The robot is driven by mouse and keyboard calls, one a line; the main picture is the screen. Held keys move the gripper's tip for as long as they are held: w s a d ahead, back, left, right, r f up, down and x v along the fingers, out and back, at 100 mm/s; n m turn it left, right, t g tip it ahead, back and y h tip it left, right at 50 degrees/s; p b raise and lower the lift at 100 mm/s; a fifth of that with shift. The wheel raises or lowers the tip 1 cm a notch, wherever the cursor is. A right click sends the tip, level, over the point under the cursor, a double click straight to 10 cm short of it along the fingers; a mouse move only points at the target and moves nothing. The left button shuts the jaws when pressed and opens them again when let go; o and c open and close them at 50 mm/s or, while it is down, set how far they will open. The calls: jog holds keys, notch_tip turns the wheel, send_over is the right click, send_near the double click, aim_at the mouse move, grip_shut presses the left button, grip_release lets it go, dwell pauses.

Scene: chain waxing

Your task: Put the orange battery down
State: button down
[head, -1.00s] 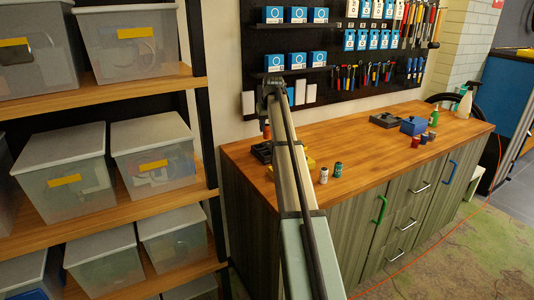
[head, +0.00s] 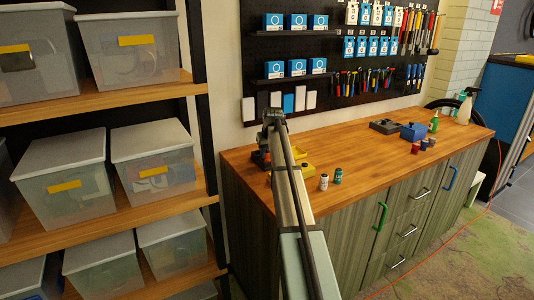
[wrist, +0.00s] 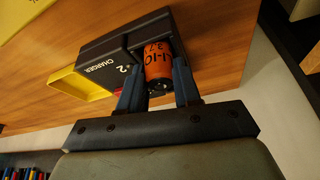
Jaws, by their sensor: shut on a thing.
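In the wrist view the orange battery (wrist: 156,66), with dark printing, is between the two blue fingers of my gripper (wrist: 158,88), which is shut on it. The battery is at the dark charger (wrist: 110,58), which is marked "CHARGER" and "2". The charger covers part of its far end, and I cannot tell whether it is seated in a slot. In the head view my arm hides most of the gripper and battery; the charger (head: 258,158) shows beside the arm on the wooden bench top.
A yellow tray (wrist: 75,84) lies beside the charger. A white can (head: 323,182) and a teal can (head: 338,176) stand right of my arm. A blue box (head: 413,131), a dark tray (head: 383,126) and bottles are farther right. The middle of the bench (head: 350,150) is clear.

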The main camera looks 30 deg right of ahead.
jog(key=shift+f, duration=0.15)
jog(key=c, duration=0.8)
grip_release()
jog(key=v, duration=1.2)
